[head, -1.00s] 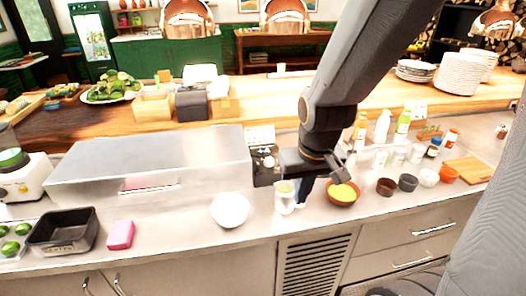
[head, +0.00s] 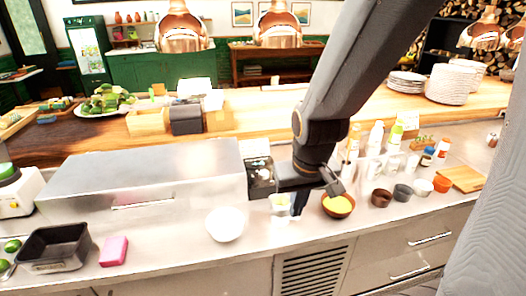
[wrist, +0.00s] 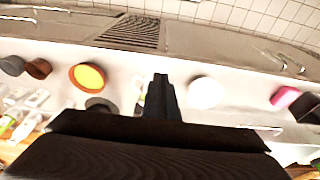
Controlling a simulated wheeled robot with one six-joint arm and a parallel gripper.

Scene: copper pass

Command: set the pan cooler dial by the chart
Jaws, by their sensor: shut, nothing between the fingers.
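The small black control box (head: 261,179) stands at the right end of the long steel housing (head: 150,180) in the head view. Small light marks show on its face; the dial setting is too small to read. A pale card (head: 257,148), possibly the chart, stands above the box; its text is unreadable. My gripper (head: 297,211) is to the right of the box and points down over the counter. In the wrist view my gripper (wrist: 160,78) shows its fingers together with nothing between them. The box is not recognisable in the wrist view.
A clear container (head: 280,204) stands close beside my gripper. A yellow-filled bowl (head: 338,204) is to its right, and a white bowl (head: 224,224) to its left. Several cups and bottles crowd the right. A black pan (head: 55,248) and pink block (head: 113,251) are at left.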

